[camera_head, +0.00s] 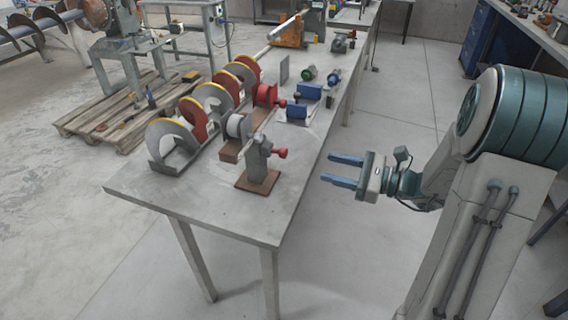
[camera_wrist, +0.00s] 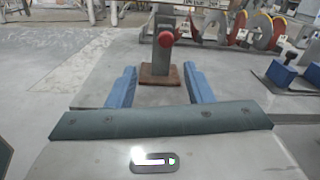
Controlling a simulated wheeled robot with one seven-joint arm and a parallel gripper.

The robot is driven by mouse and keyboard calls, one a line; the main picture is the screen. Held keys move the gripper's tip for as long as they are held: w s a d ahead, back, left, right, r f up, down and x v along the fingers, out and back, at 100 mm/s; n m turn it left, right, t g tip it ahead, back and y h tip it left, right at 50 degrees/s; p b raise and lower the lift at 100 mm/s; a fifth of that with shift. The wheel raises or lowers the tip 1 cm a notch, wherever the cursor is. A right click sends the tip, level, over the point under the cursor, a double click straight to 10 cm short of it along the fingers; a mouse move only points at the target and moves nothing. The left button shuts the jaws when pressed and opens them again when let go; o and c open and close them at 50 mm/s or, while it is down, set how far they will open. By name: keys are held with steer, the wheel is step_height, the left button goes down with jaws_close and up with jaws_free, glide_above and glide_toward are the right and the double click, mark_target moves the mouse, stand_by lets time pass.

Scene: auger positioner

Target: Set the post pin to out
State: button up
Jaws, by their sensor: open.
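A grey post on a brown base plate (camera_head: 258,182) stands near the front edge of the workbench. A red-knobbed post pin (camera_head: 280,153) sticks out of the post's right side, facing my gripper. My gripper (camera_head: 343,171) has two blue fingers, apart and empty, to the right of the bench and clear of the pin. In the wrist view the red knob (camera_wrist: 165,39) is ahead, above the gap between the fingers (camera_wrist: 159,85), with the base plate (camera_wrist: 160,76) below it. I cannot tell how far the pin is drawn out.
The grey workbench (camera_head: 135,190) carries auger flights (camera_head: 170,145), a red reel (camera_head: 265,95) and blue clamps (camera_head: 308,91) behind the post. A wooden pallet with tools (camera_head: 110,125) lies on the floor at left. Free floor lies right of the bench.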

mark_target(284, 153)
steer(key=x, duration=0.9)
steer(key=w+x, duration=0.1)
steer(key=x, duration=0.3)
steer(key=shift+a, duration=0.1)
